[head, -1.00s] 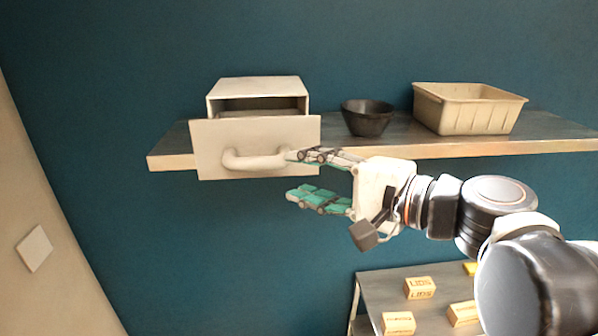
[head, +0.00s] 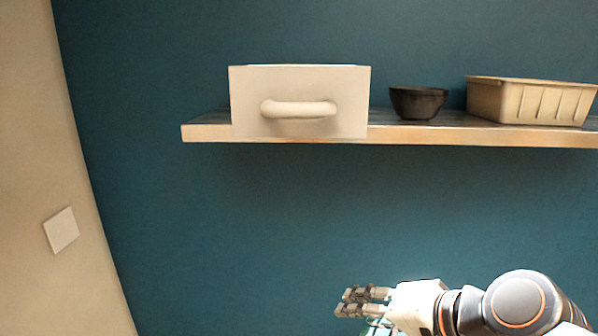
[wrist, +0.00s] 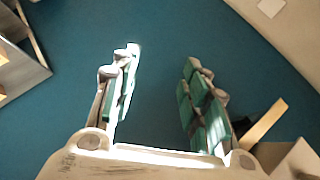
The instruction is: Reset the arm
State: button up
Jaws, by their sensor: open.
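My gripper (head: 362,302) is low in the head view, well below the shelf and apart from everything. In the wrist view my gripper (wrist: 160,85) has its two green-padded fingers spread with nothing between them. A pale box with a drawer front (head: 340,88) and a rounded handle (head: 298,109) sits at the left end of the shelf. From this angle I cannot tell whether the drawer stands out from the box.
The wooden shelf (head: 410,134) also holds a dark bowl (head: 417,102) and a beige bin (head: 530,101). A white square plate (head: 61,230) is on the left wall. The space below the shelf is clear in front of the blue wall.

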jog(key=s+d+f+n+h+b, duration=0.1)
jog(key=d+f+n+h+b, duration=0.1)
jog(key=f+b, duration=0.6)
jog(key=s+d+f+n+g+h+b, duration=0.1)
jog(key=d+f+b, duration=0.6)
jog(key=f, duration=0.9)
jog(key=s+n+h+b, duration=0.1)
jog(key=n+h, duration=0.1)
jog(key=h, duration=0.1)
jog(key=shift+d+f, duration=0.2)
jog(key=shift+f, duration=0.05)
